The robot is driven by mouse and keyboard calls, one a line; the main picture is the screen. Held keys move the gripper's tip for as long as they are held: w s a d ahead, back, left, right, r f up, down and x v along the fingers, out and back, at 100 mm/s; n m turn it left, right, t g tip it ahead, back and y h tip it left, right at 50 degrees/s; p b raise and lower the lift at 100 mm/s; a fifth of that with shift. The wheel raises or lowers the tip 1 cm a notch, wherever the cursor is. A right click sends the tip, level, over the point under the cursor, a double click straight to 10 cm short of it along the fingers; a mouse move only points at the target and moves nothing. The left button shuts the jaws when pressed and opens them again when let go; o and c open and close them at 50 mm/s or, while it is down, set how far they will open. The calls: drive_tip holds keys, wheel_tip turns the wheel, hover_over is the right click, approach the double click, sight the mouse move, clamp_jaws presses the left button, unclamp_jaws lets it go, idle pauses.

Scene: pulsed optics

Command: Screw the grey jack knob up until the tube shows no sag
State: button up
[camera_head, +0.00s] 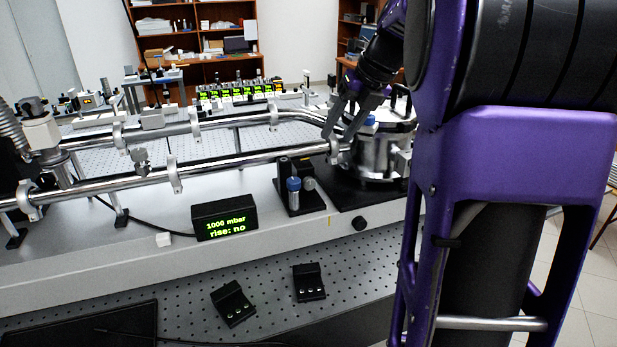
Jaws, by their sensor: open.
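My gripper (338,132) is open, pointing down at the right end of the front steel tube (225,163), by its end clamp and the steel chamber (378,158). Its fingers overlap the tube end in the picture; I cannot tell whether they touch it. Below the tube stands a small black holder (283,193) with a blue-topped cylinder (293,186) and a small grey round piece (309,184). The grey piece may be the grey jack knob, but I cannot tell for sure. No clear sag shows along the tube at this size.
A black display box (225,218) reads "1000 mbar" and "rise: no". A second tube (220,124) runs behind the front one.

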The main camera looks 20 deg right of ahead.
sight(311, 178)
drive_tip(key=b+x, duration=0.2)
drive_tip(key=x, duration=1.4)
clamp_jaws()
